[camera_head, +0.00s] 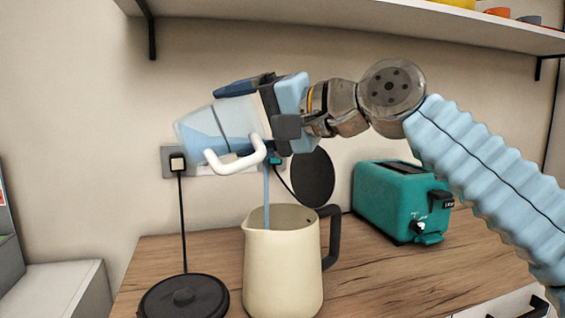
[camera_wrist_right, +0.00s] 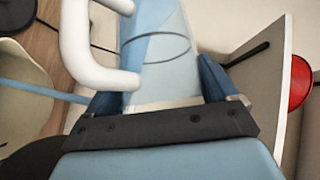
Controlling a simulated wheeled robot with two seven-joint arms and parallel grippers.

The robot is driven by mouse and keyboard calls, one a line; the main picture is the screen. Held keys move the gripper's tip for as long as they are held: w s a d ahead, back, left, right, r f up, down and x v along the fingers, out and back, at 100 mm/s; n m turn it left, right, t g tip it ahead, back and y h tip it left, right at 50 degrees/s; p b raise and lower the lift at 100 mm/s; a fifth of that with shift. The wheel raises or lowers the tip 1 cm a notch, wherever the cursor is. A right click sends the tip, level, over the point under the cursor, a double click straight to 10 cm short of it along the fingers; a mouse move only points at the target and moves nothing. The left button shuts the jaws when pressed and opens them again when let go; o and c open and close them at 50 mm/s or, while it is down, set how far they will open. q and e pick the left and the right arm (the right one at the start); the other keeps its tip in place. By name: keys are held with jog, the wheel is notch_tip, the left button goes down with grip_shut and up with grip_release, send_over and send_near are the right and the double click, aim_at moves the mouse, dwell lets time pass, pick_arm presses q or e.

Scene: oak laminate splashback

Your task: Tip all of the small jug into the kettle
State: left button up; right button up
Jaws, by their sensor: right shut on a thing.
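The small jug (camera_head: 215,128) is clear with a white handle and holds blue liquid. It is tilted on its side above the kettle, and a thin blue stream (camera_head: 267,192) falls from it into the kettle's open top. The kettle (camera_head: 282,268) is cream with a dark handle and stands upright with its round dark lid (camera_head: 313,177) raised. My right gripper (camera_head: 250,92) is shut on the jug. In the right wrist view the jug (camera_wrist_right: 160,45) lies between the fingers, and the stream passes left towards the kettle's rim (camera_wrist_right: 28,95). My left gripper is not in view.
A black kettle base (camera_head: 184,298) lies left of the kettle on the wooden counter (camera_head: 385,285). A teal toaster (camera_head: 395,200) stands behind to the right. Wall sockets with a plugged cord (camera_head: 182,220) are behind. A shelf (camera_head: 350,22) overhangs above.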

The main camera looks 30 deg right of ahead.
aim_at(187, 157)
jog(key=shift+s+d+r+m+t+y+b, duration=0.15)
jog(key=shift+d+m+t+y+b, duration=0.15)
jog(key=shift+d+b, duration=0.3)
jog(key=shift+s+d+r+m+t+y+b, duration=0.1)
jog(key=shift+d+m+t+y+b, duration=0.1)
jog(key=shift+d+m+b, duration=0.4)
dwell(0.4)
jog(key=shift+s+d+r+m+t+y+b, duration=0.1)
jog(key=shift+d+r+m+t+y+b, duration=0.15)
jog(key=shift+m+t+b, duration=0.85)
dwell(0.7)
